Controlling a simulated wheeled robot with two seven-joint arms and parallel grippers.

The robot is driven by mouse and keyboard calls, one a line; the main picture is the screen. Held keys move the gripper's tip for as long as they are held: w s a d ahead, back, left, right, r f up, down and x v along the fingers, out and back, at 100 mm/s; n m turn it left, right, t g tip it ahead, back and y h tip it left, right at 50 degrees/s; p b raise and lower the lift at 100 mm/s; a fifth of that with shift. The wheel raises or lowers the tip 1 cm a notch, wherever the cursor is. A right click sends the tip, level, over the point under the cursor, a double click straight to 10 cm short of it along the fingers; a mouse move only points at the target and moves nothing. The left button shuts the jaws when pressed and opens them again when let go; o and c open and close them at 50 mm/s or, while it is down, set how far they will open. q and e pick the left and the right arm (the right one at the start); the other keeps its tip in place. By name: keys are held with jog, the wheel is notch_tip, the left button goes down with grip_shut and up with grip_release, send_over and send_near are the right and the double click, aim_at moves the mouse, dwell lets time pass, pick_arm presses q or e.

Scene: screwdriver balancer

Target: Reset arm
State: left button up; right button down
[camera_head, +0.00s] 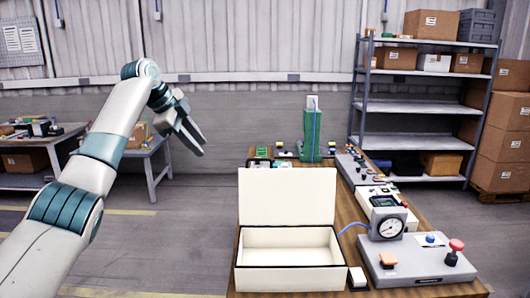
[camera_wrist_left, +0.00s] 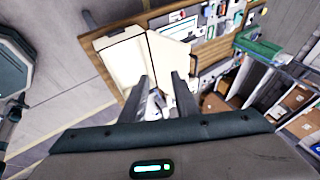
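My left arm comes in from the left in the head view and is raised, with the left gripper (camera_head: 197,145) in the air left of the workbench (camera_head: 412,228). In the left wrist view the two fingers of the left gripper (camera_wrist_left: 163,78) stand apart, with nothing seen between them. A white box (camera_head: 289,282) with its lid standing up sits at the near left of the workbench, empty as far as I can see. The gripper is apart from the box. The box also shows in the left wrist view (camera_wrist_left: 122,62). My right gripper is in neither view.
A gauge device (camera_head: 388,226) and a grey panel with a red knob (camera_head: 456,245) stand right of the box. A green tower (camera_head: 311,135) stands at the bench's far end. A shelf rack (camera_head: 425,107) is behind, and a side table (camera_head: 155,155) is at left.

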pick_arm(q)
notch_tip(320, 180, down, 34)
jog(key=w+a+n+y, duration=0.1)
jog(key=w+a+n, duration=0.1)
jog(key=n, duration=0.4)
jog(key=s+a+f+n+y, duration=0.15)
jog(key=s+f, duration=0.35)
jog(key=f, duration=0.6)
jog(key=s+f+n+g, duration=0.15)
jog(key=s+f, duration=0.35)
jog(key=f, duration=0.6)
jog(key=s+a+f+n, duration=0.15)
jog(key=s+f, duration=0.35)
jog(key=f, duration=0.7)
jog(key=s+a+f+n+g+y, duration=0.1)
jog(key=s+f+n, duration=0.1)
jog(key=s+f, duration=1.05)
jog(key=s+a+f+n+y, duration=0.1)
jog(key=s+f+n, duration=0.1)
jog(key=s+f, duration=1.05)
jog(key=s+f+n+g, duration=0.1)
jog(key=s+f, duration=0.2)
jog(key=s, duration=1.7)
jog(key=s+f+n, duration=0.1)
jog(key=s+f, duration=0.3)
jog(key=s, duration=1.7)
jog(key=shift+s+d+g, duration=0.2)
jog(key=shift+d+g, duration=0.15)
jog(key=shift+d, duration=0.05)
